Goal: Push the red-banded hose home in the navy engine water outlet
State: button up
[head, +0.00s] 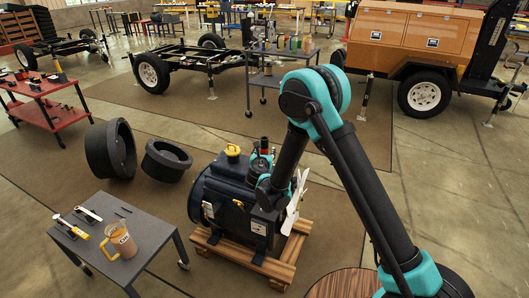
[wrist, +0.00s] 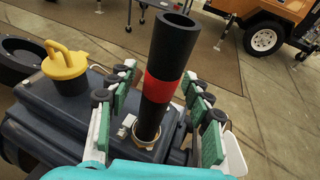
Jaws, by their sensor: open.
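The black hose (wrist: 172,45) with a red band (wrist: 162,88) stands nearly upright on top of the navy engine (wrist: 62,105) in the wrist view. Its lower end meets a pale metal collar (wrist: 146,138) on the engine; how deep it sits I cannot tell. My gripper (wrist: 160,108) is open, with green-padded fingers on both sides of the hose and visible gaps to it. In the head view the engine (head: 216,190) sits on a wooden pallet, and the hose top (head: 264,143) shows beside my gripper (head: 263,168). The outlet itself is mostly hidden there.
A yellow cap (wrist: 64,62) stands on the engine left of the hose. A white fan (head: 296,197) is at the engine's right end. A grey table (head: 150,215) with a tan jug (head: 121,240) is at front left. Two black rings (head: 110,150) lie behind it.

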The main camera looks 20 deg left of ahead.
aim_at(264, 152)
jog(key=shift+s, duration=0.1)
jog(key=v, duration=0.7)
jog(key=shift+s+d+r, duration=0.1)
jog(key=shift+s, duration=0.05)
jog(key=w+d+r+m+g+h, duration=0.2)
jog(key=d+m, duration=0.4)
jog(key=d, duration=0.5)
jog(key=w+d+r+m+g+h, duration=0.1)
jog(key=w+d+r+m+h, duration=0.2)
jog(key=d+m, duration=0.65)
jog(key=s+d+m+g, duration=0.2)
jog(key=s+d+m, duration=0.1)
jog(key=d, duration=0.6)
jog(key=s+d+m+g, duration=0.1)
jog(key=s+d+m, duration=0.25)
jog(key=d, duration=0.55)
jog(key=s+d+f+m+g, duration=0.1)
jog(key=s+d+m+g, duration=0.1)
jog(key=s+d+m, duration=0.3)
jog(key=s+d+f+m+g+y, duration=0.1)
jog(key=s+d+m+g, duration=0.1)
jog(key=s+d+m, duration=0.4)
jog(key=s+m, duration=0.5)
jog(key=s, duration=0.3)
jog(key=shift+s+m+g, duration=0.3)
jog(key=shift+s+m, duration=0.1)
